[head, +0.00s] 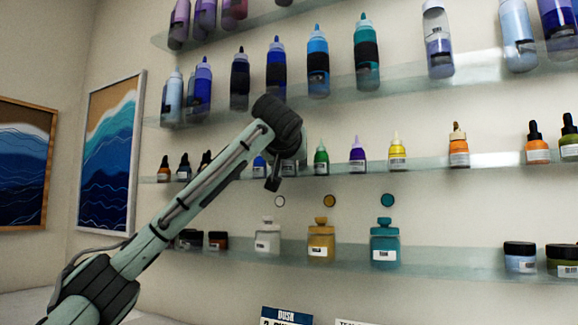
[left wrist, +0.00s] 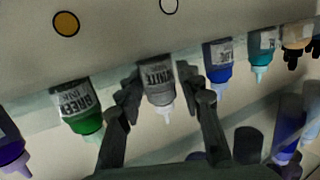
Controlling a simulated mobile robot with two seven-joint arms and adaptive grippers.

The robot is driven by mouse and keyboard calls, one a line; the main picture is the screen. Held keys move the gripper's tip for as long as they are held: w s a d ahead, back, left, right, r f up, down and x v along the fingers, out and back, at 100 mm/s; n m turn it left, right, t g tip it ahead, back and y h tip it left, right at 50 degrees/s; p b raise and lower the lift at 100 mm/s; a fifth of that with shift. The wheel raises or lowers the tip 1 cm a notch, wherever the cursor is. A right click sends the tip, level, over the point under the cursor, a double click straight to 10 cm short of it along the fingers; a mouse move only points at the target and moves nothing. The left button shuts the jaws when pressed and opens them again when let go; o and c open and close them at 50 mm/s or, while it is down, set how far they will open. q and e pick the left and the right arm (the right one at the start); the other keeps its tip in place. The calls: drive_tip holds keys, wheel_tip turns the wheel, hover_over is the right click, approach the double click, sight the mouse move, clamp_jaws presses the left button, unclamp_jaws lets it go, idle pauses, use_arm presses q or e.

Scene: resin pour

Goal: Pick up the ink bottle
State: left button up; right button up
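My left gripper (head: 280,168) reaches up to the shelf of small ink bottles in the head view. It covers the spot between a blue bottle (head: 260,166) and a green bottle (head: 321,158). In the left wrist view, where the bottles appear upside down, my left gripper (left wrist: 160,95) has its fingers on either side of a bottle labelled white ink (left wrist: 158,82). The fingers look open, close to the bottle's sides; firm contact is not visible. The green ink bottle (left wrist: 78,108) and blue ink bottle (left wrist: 217,62) stand beside them. My right gripper is not in view.
A yellow bottle (head: 397,152) and a purple bottle (head: 358,156) stand farther right on the same glass shelf (head: 430,163). Larger bottles stand on the shelf above. Square jars, including a teal one (head: 385,245), stand on the shelf below.

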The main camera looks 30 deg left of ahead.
use_arm(q)
clamp_jaws()
drive_tip(key=shift+r, duration=0.45)
drive_tip(key=r, duration=0.3)
drive_tip(key=shift+s+a+r, duration=0.2)
drive_tip(key=shift+s+r, duration=0.15)
drive_tip(key=shift+r, duration=0.05)
drive_tip(key=s+a+r+b, duration=0.1)
drive_tip(key=s+a+r, duration=0.5)
drive_tip(key=s, duration=0.3)
drive_tip(key=shift+r+b, duration=0.2)
drive_tip(key=shift+b, duration=0.15)
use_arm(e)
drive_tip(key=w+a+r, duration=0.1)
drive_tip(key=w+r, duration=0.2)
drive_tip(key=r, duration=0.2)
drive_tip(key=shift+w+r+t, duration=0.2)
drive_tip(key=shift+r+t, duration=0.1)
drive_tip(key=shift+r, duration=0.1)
